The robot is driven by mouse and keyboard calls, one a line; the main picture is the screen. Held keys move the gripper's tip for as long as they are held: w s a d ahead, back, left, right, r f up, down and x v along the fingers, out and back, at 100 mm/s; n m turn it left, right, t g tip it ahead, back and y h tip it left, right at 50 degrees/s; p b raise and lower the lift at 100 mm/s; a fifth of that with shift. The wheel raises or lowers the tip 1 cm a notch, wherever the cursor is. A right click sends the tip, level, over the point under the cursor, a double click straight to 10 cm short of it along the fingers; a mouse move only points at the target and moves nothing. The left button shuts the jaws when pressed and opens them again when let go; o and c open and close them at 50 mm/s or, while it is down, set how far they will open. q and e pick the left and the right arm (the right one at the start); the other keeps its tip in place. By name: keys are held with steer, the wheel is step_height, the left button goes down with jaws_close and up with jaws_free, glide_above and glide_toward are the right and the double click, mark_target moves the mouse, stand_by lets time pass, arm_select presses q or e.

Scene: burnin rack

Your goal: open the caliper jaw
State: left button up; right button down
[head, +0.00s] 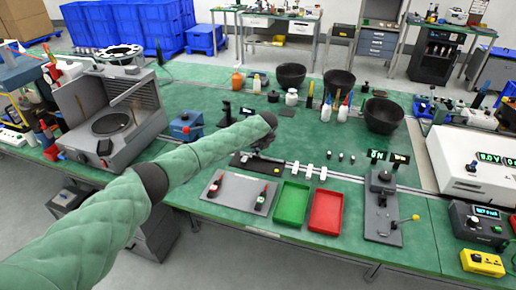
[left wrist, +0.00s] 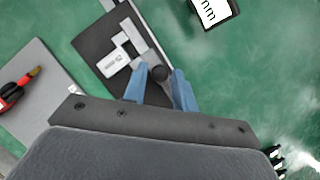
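The caliper (left wrist: 116,60) lies on a black mat (left wrist: 92,50) in the left wrist view. In the head view the black mat (head: 240,160) lies below the end of my left arm, which hides most of the caliper and gripper. My right gripper is not in view.
A grey board (head: 238,192) with red-and-black tools lies in front of the mat. Green (head: 291,203) and red (head: 326,212) trays stand to its right, then a grey clamp fixture (head: 383,205). Black bowls (head: 338,83) and bottles stand behind. A grey machine (head: 112,110) stands left.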

arm_select(q)
jaws_close()
steer(key=shift+s+d+f, duration=0.1)
steer(key=shift+s+d, duration=0.1)
steer(key=shift+d, duration=0.5)
steer(key=shift+o, duration=2)
jaws_free()
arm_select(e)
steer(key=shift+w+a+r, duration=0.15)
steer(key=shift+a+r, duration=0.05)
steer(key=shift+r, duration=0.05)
arm_select(q)
steer(key=shift+r, duration=0.25)
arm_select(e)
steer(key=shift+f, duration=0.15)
arm_select(q)
steer(key=shift+s+r+b, duration=0.15)
steer(key=shift+r+b, duration=0.15)
steer(key=shift+b, duration=0.15)
steer(key=b+v, duration=0.2)
steer(key=v, duration=0.5)
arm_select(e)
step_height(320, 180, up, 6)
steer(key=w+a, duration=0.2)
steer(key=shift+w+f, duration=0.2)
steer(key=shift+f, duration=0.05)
